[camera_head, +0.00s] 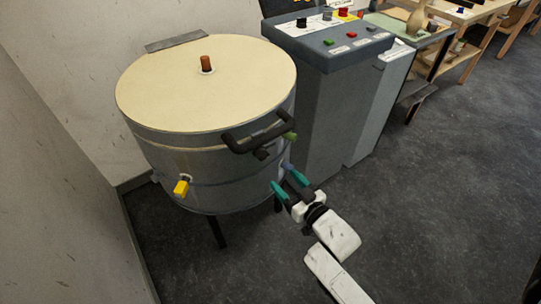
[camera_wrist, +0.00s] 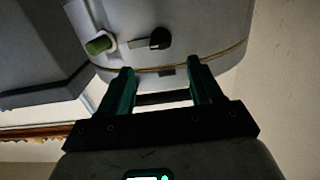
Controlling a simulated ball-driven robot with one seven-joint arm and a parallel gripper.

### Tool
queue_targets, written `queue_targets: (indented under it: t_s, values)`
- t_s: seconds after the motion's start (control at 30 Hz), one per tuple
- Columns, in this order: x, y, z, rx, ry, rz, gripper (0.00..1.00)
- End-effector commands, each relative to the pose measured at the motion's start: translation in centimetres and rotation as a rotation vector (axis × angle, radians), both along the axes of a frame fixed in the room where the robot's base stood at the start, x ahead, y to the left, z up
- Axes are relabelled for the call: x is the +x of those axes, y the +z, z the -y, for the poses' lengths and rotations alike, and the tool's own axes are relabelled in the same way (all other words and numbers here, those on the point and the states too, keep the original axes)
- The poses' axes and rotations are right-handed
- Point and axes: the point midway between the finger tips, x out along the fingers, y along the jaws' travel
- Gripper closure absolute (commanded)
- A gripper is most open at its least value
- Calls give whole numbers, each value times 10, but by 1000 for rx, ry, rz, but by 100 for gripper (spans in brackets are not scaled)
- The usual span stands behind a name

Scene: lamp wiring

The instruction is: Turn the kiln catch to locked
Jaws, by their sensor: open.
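The kiln (camera_head: 220,168) is a round grey drum with a cream lid (camera_head: 150,85), which lies closed. A small black turning piece, which looks like the catch (camera_head: 262,155), sits on the drum's front just below the black lid handle (camera_head: 240,146). In the wrist view the catch (camera_wrist: 158,39) is a black knob with a short arm pointing left, beyond my fingertips. I cannot tell whether it is locked. My gripper (camera_head: 282,178) has teal fingers, open and empty, low by the kiln's right front side. It also shows in the wrist view (camera_wrist: 160,72), apart from the catch.
A green knob (camera_head: 290,136) sits right of the handle and shows in the wrist view (camera_wrist: 98,45). A yellow knob (camera_head: 181,188) is on the kiln's left. A grey control cabinet (camera_head: 325,110) stands close at the right. The floor (camera_head: 440,200) in front is clear.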

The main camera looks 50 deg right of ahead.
Motion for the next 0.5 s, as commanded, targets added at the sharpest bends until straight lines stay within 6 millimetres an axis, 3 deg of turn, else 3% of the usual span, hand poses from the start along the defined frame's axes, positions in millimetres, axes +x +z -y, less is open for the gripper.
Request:
queue_targets:
  t_s: [0.23, 0.5]
  values:
    - [8, 5, 2, -13, 12, 47, 35]
    - [52, 6, 14, -11, 12, 48, 35]
